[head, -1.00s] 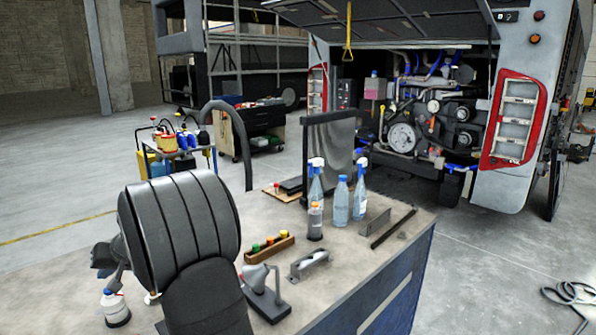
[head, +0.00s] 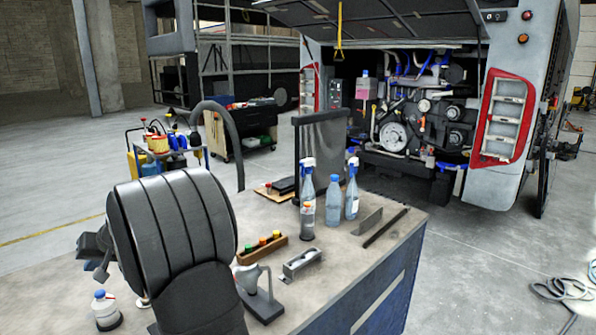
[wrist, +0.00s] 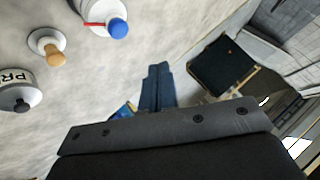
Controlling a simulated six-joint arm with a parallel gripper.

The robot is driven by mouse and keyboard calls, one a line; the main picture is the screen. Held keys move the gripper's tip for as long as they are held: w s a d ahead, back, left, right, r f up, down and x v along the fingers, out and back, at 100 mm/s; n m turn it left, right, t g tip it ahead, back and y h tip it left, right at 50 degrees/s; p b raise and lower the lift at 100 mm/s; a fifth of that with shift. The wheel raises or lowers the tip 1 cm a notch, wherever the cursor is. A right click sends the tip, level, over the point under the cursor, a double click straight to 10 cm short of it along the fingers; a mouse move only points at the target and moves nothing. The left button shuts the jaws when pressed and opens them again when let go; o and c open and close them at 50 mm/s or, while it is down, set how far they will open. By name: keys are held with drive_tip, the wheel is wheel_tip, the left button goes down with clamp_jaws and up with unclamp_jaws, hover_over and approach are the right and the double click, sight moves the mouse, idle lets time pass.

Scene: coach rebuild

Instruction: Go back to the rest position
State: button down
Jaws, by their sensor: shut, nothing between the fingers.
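My gripper (wrist: 157,86) shows in the wrist view with its two dark blue fingers together and nothing between them. It is above the grey workbench (wrist: 165,28), apart from the things there. In the head view my gripper (head: 100,270) is partly hidden behind my own large dark arm links at the lower left, over the bench's left part. A white bottle with a blue cap (wrist: 108,16) stands at the top of the wrist view.
A wooden-knobbed white piece (wrist: 48,46) and a lettered container (wrist: 18,88) stand nearby. Spray bottles (head: 308,200), a tray of coloured caps (head: 262,247) and a metal bracket (head: 302,263) are right of my arm. The bench's right front edge drops to open floor.

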sight(103, 293)
drive_tip(key=shift+f, duration=3.3)
